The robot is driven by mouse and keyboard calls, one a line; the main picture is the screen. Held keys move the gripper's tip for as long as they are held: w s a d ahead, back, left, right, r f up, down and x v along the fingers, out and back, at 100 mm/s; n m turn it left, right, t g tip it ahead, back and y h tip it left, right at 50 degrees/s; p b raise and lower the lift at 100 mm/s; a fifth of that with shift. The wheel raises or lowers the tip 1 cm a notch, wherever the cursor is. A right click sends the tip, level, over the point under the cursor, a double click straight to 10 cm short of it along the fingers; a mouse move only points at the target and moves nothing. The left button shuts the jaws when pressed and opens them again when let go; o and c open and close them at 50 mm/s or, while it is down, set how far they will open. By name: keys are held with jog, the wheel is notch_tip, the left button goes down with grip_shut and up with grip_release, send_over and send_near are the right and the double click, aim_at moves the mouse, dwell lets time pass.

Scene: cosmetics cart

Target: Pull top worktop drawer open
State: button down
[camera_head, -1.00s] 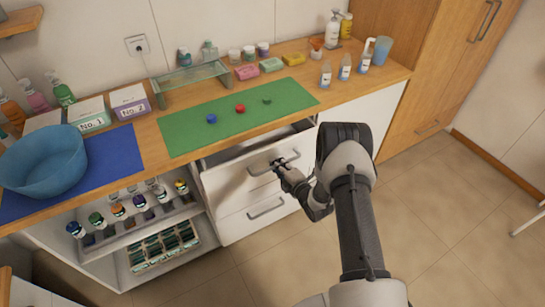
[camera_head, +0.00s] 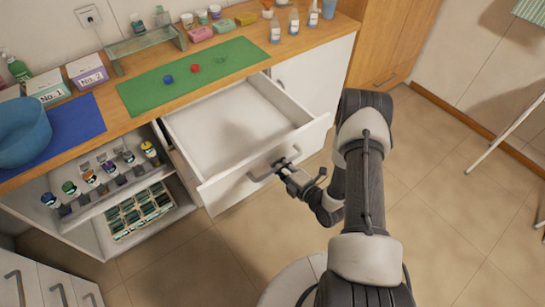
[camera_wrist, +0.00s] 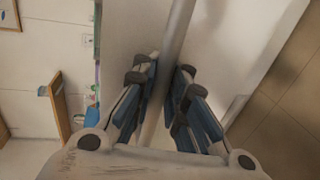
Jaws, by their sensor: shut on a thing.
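The top worktop drawer (camera_head: 228,128) is pulled well out from under the worktop and shows a white, empty inside in the head view. Its front panel (camera_head: 232,184) faces me, with a grey bar handle (camera_head: 262,174). My gripper (camera_head: 283,166) is at the handle, near the middle of the front. In the wrist view the handle bar (camera_wrist: 166,75) runs between the fingers of my gripper (camera_wrist: 162,85), which are closed around it. The part of the handle inside the fingers is partly hidden.
The worktop bears a green mat (camera_head: 190,75) with small coloured objects and a blue bowl (camera_head: 22,132). An open shelf (camera_head: 105,190) with bottles is left of the drawer. A white cabinet (camera_head: 35,280) stands at the lower left.

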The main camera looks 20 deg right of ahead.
jog(key=shift+s+d+r, duration=0.15)
jog(key=shift+s+d, duration=0.1)
jog(key=shift+s, duration=0.3)
jog(key=c, duration=1.6)
grip_release()
jog(key=shift+c, duration=0.2)
jog(key=shift+s, duration=0.1)
jog(key=v, duration=1.2)
